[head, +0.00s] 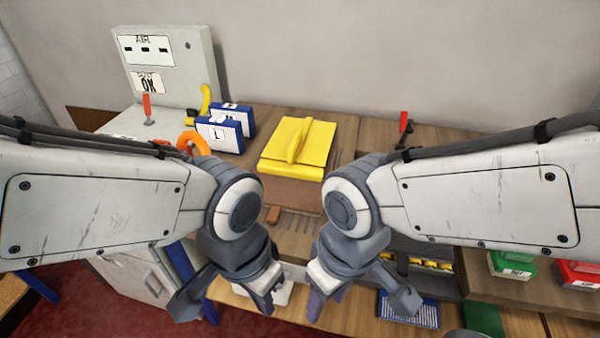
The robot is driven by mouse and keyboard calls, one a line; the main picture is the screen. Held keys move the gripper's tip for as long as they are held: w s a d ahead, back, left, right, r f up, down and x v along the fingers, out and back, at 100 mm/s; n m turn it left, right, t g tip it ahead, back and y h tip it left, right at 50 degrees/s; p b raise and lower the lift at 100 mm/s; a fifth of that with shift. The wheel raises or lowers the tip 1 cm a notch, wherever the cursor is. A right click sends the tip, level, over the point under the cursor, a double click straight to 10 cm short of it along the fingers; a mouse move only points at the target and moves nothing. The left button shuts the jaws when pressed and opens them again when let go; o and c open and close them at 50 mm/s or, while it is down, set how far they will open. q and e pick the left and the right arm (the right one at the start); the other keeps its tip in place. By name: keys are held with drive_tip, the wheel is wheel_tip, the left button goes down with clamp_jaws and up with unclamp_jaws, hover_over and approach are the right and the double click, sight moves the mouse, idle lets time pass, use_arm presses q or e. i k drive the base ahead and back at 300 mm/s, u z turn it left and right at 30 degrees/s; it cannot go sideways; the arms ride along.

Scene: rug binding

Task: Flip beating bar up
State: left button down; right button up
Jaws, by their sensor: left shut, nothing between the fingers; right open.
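My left gripper (265,298) points down at the bottom centre, and its fingers are shut with nothing between them. My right gripper (322,300) is just to its right, also pointing down, and is open. A brown wooden bar (292,193) lies between my two wrists, with a row of thin dark tines (297,222) below it and a small orange-brown piece (273,215) at its left. I cannot tell for certain which part is the beating bar. Neither gripper visibly touches the bar, and my wrists hide its ends.
A yellow block with a raised fin (310,140) sits behind the bar. Blue-and-white boxes (220,133), an orange ring (193,143) and a grey AIR panel (170,65) stand at the left. Green (512,264) and red (578,272) bins are at the right.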

sight(300, 137)
drive_tip(key=z, duration=0.85)
drive_tip(key=i, duration=0.75)
drive_tip(key=z, duration=0.25)
